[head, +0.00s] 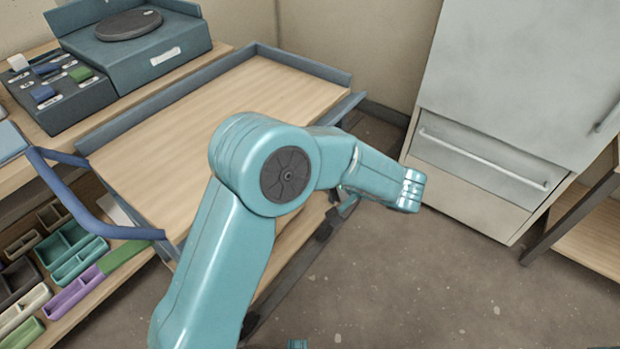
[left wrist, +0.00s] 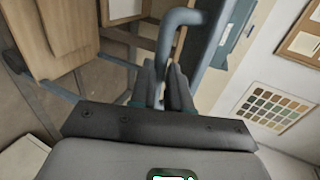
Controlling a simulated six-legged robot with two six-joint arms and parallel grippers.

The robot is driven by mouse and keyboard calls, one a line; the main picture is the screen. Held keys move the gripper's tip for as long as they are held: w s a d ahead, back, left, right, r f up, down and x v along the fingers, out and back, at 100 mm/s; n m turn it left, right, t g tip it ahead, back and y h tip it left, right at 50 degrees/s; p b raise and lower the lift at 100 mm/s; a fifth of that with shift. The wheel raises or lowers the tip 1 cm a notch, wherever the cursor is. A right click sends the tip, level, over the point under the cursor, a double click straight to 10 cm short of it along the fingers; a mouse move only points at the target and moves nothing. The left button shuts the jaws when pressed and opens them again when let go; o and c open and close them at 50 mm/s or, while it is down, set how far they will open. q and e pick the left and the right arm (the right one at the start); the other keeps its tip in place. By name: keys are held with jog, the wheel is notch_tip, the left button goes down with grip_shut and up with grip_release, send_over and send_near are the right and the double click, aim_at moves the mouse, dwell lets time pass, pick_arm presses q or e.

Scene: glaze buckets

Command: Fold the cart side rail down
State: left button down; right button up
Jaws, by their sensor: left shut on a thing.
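The cart has a wooden deck (head: 180,125) with raised blue-grey edges along its far side and far end. On its near right side a blue-grey side rail (head: 343,110) shows beyond my left arm; the arm hides much of it, and I cannot tell its exact tilt. My left arm reaches across the deck and bends down past its right side. In the left wrist view the fingers of my left gripper (left wrist: 164,82) are closed around a bent blue-grey bar (left wrist: 180,18), seemingly part of the rail. My right gripper is not in view.
A blue push handle (head: 95,215) sticks out at the cart's left end. A bench with a turntable box (head: 135,50) and a shelf of small coloured trays (head: 65,250) stand behind and left. A grey cabinet (head: 500,110) stands right; the floor (head: 400,290) between is clear.

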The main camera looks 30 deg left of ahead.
pick_arm(q)
jog(key=shift+a+f+y+b, duration=0.1)
jog(key=shift+f+y+b, duration=0.6)
jog(key=shift+y+b, duration=0.5)
jog(key=shift+a+f+y+b, duration=0.1)
jog(key=shift+f+y+b, duration=0.55)
jog(key=shift+y+b, duration=0.5)
